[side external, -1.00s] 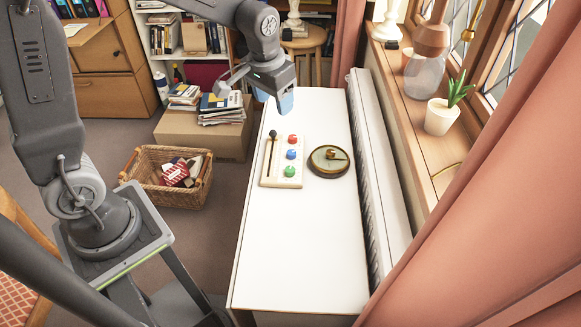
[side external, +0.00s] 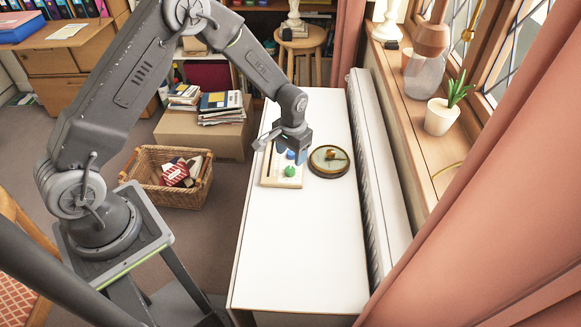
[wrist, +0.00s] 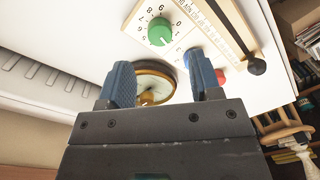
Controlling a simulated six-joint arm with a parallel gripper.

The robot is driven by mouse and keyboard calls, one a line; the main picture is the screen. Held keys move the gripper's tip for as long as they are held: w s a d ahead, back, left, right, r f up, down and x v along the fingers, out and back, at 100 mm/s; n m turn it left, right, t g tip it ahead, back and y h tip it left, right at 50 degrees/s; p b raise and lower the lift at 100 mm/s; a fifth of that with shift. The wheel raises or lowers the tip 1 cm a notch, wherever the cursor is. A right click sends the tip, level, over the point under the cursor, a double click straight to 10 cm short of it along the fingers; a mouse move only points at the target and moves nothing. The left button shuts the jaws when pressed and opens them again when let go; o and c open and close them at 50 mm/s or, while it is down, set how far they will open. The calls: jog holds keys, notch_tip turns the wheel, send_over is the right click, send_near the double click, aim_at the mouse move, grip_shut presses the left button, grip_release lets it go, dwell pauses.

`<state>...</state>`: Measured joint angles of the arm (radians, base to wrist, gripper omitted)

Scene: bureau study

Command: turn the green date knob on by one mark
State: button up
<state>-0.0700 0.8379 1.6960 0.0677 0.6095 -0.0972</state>
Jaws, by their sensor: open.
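The green date knob (side external: 290,171) is at the near end of a pale control board (side external: 268,181) on the white table. In the wrist view the green knob (wrist: 160,31) has printed numbers around it; its pointer is too small to read. My gripper (side external: 291,153) is over the board's middle and far part, pointing down. In the wrist view my gripper (wrist: 159,60) is open, its blue fingers apart with nothing held; the green knob lies beyond the fingertips. The blue knob (wrist: 188,57) is partly hidden by a finger. The red knob (wrist: 220,77) is hidden in the side view.
A black-knobbed slider (wrist: 256,66) runs along the board. The white table's near half (side external: 300,250) is clear. A radiator (side external: 378,190) runs along the table's right side.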

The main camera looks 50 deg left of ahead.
aim_at(290, 169)
notch_tip(290, 169, down, 6)
jog(key=shift+a+f, duration=0.15)
dwell(0.3)
jog(key=c, duration=0.9)
